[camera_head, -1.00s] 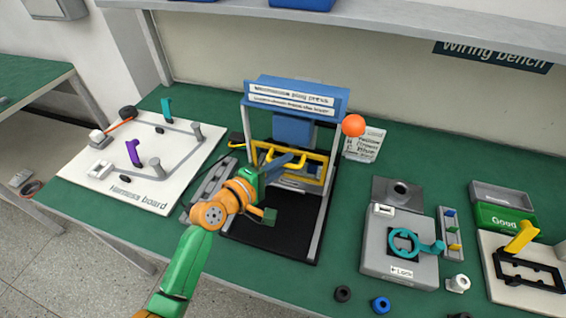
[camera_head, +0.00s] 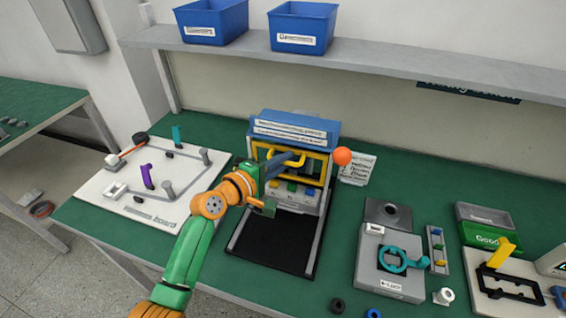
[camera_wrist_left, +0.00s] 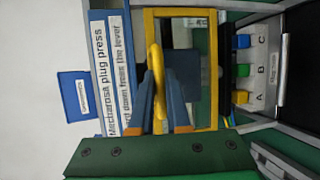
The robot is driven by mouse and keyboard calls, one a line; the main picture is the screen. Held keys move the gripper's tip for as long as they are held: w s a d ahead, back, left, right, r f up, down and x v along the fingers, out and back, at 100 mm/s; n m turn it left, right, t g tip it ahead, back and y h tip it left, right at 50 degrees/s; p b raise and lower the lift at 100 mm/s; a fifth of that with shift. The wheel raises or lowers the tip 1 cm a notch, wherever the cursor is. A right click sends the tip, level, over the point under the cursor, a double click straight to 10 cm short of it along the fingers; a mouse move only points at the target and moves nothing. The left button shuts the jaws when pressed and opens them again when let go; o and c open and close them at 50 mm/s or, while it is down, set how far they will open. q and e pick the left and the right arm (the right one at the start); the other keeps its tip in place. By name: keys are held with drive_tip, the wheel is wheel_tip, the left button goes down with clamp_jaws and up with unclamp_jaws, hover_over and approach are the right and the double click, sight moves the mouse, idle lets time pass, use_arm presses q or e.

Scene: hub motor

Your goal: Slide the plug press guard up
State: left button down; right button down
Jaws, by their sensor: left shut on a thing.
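The plug press (camera_head: 318,128) stands mid-bench, with a blue labelled head on a grey frame. Its guard (camera_head: 325,170) is a yellow frame with a clear pane and a yellow handle. The guard sits high, just under the blue head. Below it the sockets with coloured blocks show uncovered; the left wrist view shows them lettered A, B and C (camera_wrist_left: 241,70). My left gripper (camera_head: 296,160) is shut on the guard's handle; in the left wrist view the handle (camera_wrist_left: 155,65) passes between the blue fingers. My right gripper is not in view.
An orange ball (camera_head: 342,156) is at the press's right. The harness board (camera_head: 125,205) lies left, under my left arm's side. The grey lock fixture (camera_head: 390,280) and green Good bin (camera_head: 487,238) stand right. Blue bins (camera_head: 300,40) sit on the shelf above.

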use_arm(q)
drive_tip(key=c, duration=0.9)
unclamp_jaws()
drive_tip(key=v, duration=0.7)
